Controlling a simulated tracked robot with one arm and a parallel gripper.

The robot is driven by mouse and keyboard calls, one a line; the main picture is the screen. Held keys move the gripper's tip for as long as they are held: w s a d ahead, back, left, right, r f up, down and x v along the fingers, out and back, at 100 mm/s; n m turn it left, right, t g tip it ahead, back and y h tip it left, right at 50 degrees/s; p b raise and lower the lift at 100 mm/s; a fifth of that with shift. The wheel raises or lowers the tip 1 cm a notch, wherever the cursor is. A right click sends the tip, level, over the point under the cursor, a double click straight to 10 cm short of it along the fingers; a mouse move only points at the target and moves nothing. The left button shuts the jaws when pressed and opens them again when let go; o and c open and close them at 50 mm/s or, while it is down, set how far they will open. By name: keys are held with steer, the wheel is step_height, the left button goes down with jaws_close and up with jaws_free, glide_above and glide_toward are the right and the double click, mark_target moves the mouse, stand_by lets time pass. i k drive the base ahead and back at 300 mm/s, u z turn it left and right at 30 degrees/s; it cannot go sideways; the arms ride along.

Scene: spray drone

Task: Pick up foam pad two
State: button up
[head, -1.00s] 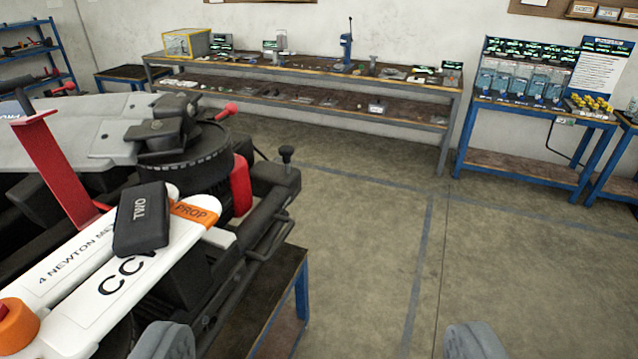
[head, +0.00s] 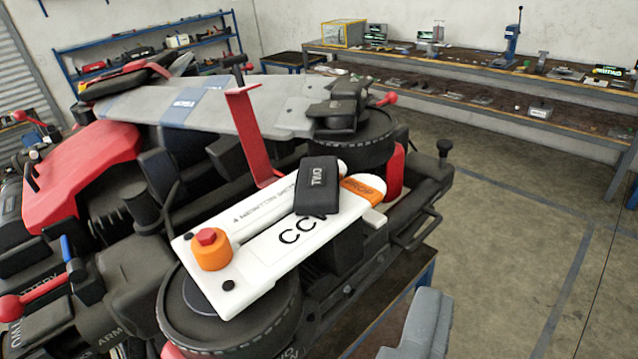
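Foam pad two (head: 316,186) is a dark grey block with "TWO" printed on it. It lies tilted across the white tool labelled "CCW" (head: 300,236) and its orange "PROP" end (head: 362,191), on top of the drone. One grey finger of my gripper (head: 420,325) shows at the bottom edge, right of and nearer than the pad. The other finger is out of frame or hidden. Nothing shows between the fingers, and the pad is apart from the visible finger.
A red upright bracket (head: 253,135) stands just behind the pad. An orange knob (head: 212,250) sits at the tool's near end. Black motors and the grey drone arm (head: 270,105) surround it. A workbench (head: 480,68) stands at the back. Floor at right is clear.

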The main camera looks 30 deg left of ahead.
mark_target(316, 190)
steer(key=z, duration=1.8)
steer(key=k, duration=1.65)
steer(key=u, duration=1.2)
steer(key=i, duration=1)
steer(key=z, duration=0.05)
